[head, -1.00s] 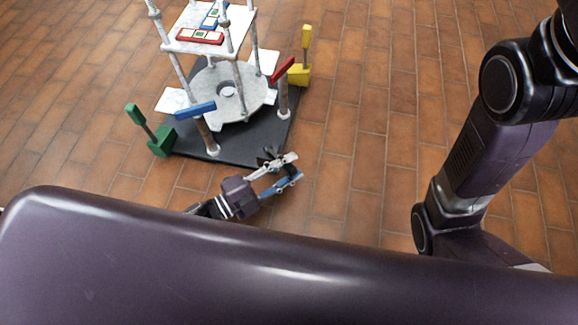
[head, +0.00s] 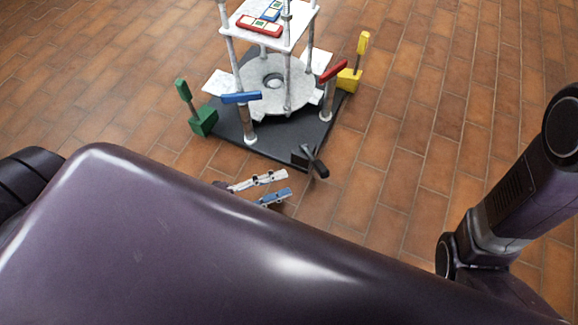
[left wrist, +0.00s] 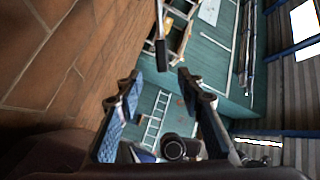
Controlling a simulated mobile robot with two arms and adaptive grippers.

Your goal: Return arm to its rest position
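My left gripper (head: 287,183) is low in front of the stand in the head view, with one whitish and one blue finger. Its fingers are apart with nothing between them. In the left wrist view the gripper (left wrist: 160,78) is also open and empty. The black lever (head: 310,160) at the front corner of the stand's dark base plate (head: 270,143) is just beyond the fingertips, with a small gap visible. My right arm (head: 510,205) comes down at the right of the head view; its gripper is out of the picture.
The stand carries a grey flange disc (head: 268,85), a white upper shelf (head: 280,32), and blue (head: 241,97), red (head: 333,72), green (head: 203,121) and yellow (head: 349,80) handles. Brown tile floor (head: 430,110) is clear to the right. A ladder (left wrist: 155,122) shows in the left wrist view.

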